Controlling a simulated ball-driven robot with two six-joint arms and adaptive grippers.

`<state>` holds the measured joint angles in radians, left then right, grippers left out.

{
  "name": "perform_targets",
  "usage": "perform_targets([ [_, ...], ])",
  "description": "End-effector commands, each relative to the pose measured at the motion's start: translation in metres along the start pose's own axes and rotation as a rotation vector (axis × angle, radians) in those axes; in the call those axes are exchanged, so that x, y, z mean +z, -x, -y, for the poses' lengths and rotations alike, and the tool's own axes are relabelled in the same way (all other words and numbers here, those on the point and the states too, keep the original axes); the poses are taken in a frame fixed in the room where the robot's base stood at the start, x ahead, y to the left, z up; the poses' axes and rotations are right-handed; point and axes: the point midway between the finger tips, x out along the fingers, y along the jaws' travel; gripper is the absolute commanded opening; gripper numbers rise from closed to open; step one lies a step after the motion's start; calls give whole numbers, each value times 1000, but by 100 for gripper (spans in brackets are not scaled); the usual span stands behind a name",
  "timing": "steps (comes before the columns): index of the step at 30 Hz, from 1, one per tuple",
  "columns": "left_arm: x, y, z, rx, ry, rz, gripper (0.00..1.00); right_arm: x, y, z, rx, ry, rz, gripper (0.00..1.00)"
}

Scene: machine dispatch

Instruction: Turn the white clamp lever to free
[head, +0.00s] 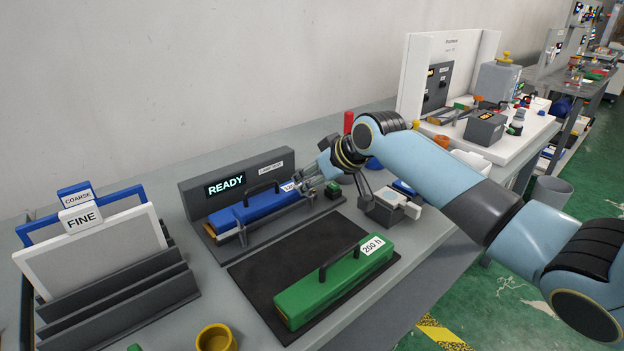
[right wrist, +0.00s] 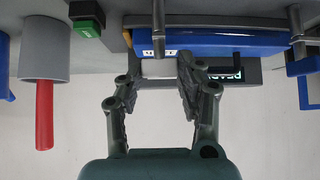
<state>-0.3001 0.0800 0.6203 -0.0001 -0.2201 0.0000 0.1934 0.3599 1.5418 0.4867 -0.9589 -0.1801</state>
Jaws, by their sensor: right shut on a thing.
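My right gripper (head: 302,182) reaches in at the right end of the blue cartridge (head: 262,205), which lies in a grey dock (head: 287,160) whose screen reads READY. In the right wrist view my right gripper (right wrist: 157,82) has its fingers closed on either side of a pale block, which looks like the white clamp lever (right wrist: 160,68). The lever lies close against the blue cartridge (right wrist: 215,42), by its white label. In the head view the fingers largely hide the lever, so its angle is unclear. My left gripper is in neither view.
A green cartridge (head: 335,283) tagged 200 h lies on a black mat (head: 262,275). A small green-topped box (head: 333,191) and a grey fixture (head: 385,212) stand near the gripper. A red handle (right wrist: 44,115) on a grey cylinder is beside it. COARSE and FINE panels (head: 90,255) stand left.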

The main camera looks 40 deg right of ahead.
Motion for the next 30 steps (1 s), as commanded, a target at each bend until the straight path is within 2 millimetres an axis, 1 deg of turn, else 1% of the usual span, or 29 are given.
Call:
perform_targets([
  [5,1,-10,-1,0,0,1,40,1,-2,-2,-75,76,0,4],
  [11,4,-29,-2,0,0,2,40,2,-3,-4,-199,202,-1,4],
  [30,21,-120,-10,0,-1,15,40,0,-7,-7,-631,631,-5,4],
])
